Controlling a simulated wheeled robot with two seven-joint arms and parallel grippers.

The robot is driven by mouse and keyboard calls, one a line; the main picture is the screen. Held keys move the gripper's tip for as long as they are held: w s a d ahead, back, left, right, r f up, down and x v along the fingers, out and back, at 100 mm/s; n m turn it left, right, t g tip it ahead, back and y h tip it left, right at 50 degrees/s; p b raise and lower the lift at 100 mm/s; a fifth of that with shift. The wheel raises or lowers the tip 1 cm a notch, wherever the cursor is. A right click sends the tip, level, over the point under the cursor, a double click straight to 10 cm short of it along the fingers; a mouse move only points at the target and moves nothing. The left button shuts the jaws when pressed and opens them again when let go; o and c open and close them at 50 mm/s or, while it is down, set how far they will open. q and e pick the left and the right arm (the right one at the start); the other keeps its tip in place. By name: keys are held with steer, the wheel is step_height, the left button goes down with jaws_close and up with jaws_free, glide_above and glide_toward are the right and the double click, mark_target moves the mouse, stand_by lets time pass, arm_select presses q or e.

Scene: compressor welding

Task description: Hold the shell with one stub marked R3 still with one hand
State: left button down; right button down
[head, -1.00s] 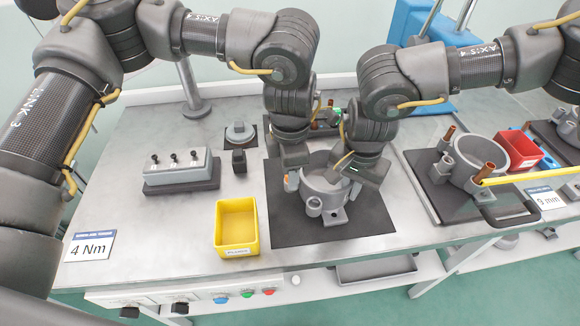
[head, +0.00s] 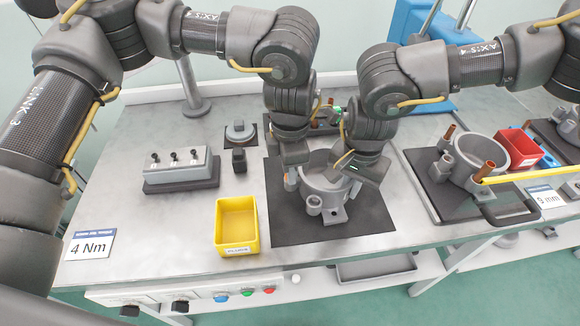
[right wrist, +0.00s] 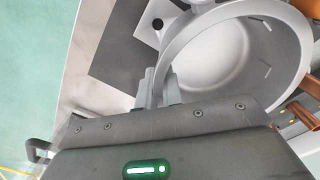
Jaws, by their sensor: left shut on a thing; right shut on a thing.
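The grey shell (head: 321,186) stands upright on the dark mat in the middle of the table; it also shows in the right wrist view (right wrist: 215,60). No R3 marking is readable. My right gripper (head: 360,168) is at the shell's right rim, and the right wrist view shows its fingers (right wrist: 160,90) shut on the shell wall.
A yellow bin (head: 236,204) stands left of the mat (head: 290,231). A second shell (head: 484,150) with copper stubs is on the right, near a red bin (head: 520,146). A grey block with several pegs (head: 180,167) is at left.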

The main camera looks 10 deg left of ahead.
arm_select(q)
steer(key=shift+r, duration=0.35)
steer(key=shift+r, duration=1.8)
steer(key=shift+r, duration=0.15)
arm_select(e)
steer(key=c, duration=1.5)
jaws_free()
arm_select(q)
step_height(320, 180, up, 5)
steer(key=shift+f, duration=0.15)
arm_select(e)
step_height(320, 180, up, 12)
arm_select(q)
steer(key=shift+a, duration=0.1)
arm_select(e)
steer(key=shift+a, duration=0.1)
